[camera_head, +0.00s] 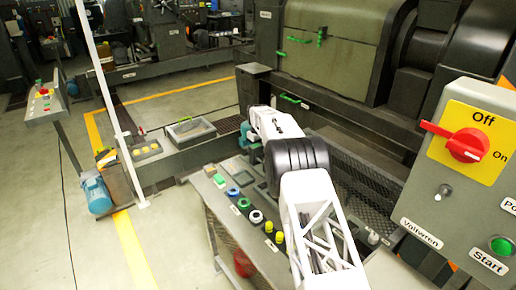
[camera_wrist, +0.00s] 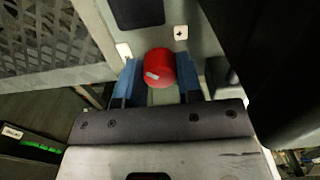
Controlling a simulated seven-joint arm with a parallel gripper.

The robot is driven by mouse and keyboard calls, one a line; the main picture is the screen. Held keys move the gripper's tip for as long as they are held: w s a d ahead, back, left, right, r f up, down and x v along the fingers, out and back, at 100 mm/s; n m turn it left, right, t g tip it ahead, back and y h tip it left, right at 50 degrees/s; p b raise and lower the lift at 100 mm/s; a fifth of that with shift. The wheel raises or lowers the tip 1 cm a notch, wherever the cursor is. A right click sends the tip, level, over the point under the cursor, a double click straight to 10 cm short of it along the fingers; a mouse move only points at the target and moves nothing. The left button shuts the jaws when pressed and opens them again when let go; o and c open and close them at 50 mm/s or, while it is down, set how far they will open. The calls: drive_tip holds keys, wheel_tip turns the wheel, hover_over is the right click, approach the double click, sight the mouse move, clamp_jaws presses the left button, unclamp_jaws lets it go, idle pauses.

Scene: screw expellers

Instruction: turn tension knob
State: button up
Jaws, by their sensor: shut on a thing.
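A red round knob (camera_wrist: 159,66) with a small white mark on its face sits on a grey panel in the wrist view. My gripper (camera_wrist: 160,80) has its two blue fingers on either side of the knob and is shut on it. A small white label with a plus sign (camera_wrist: 180,32) is on the panel just above and right of the knob. Another pale label (camera_wrist: 123,50) is at its upper left. In the head view my arm reaches away to the grey bench, and the red knob is hidden there.
A control box with a red Off/On switch (camera_head: 466,146) and a green Start button (camera_head: 501,246) stands close at right. A row of coloured buttons (camera_head: 244,204) lies left of my arm on the bench. Perforated metal mesh (camera_wrist: 48,38) is left of the knob.

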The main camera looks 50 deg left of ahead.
idle(0.5)
drive_tip(key=o, duration=0.6)
drive_tip(key=shift+o, duration=0.2)
drive_tip(key=shift+r, duration=3.9)
